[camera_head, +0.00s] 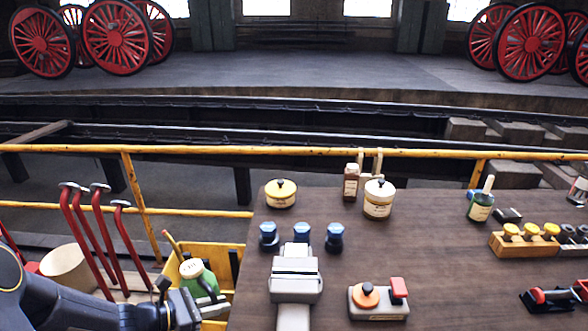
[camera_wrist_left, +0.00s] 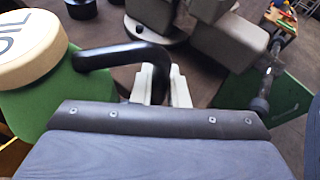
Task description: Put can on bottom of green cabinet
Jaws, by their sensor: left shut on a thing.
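The can is a green oil can (camera_head: 199,279) with a cream cap and a black handle, at the lower left in the head view. In the left wrist view its green body (camera_wrist_left: 60,112) and the cap with "OIL" on it fill the left side. My left gripper (camera_head: 192,309) is shut on the black handle; its pale fingertips (camera_wrist_left: 160,88) close around the handle's end in the wrist view. A green panel (camera_wrist_left: 290,117) shows at the right of the wrist view; I cannot tell whether it is the green cabinet. My right gripper is not in view.
A brown workbench (camera_head: 440,255) holds a grey vise (camera_head: 294,280), blue-topped parts, jars, bottles and a red-orange control box (camera_head: 378,300). A yellow bin (camera_head: 225,257) is behind the can. Red levers (camera_head: 90,240) stand at left. A yellow railing (camera_head: 350,153) runs across behind the bench.

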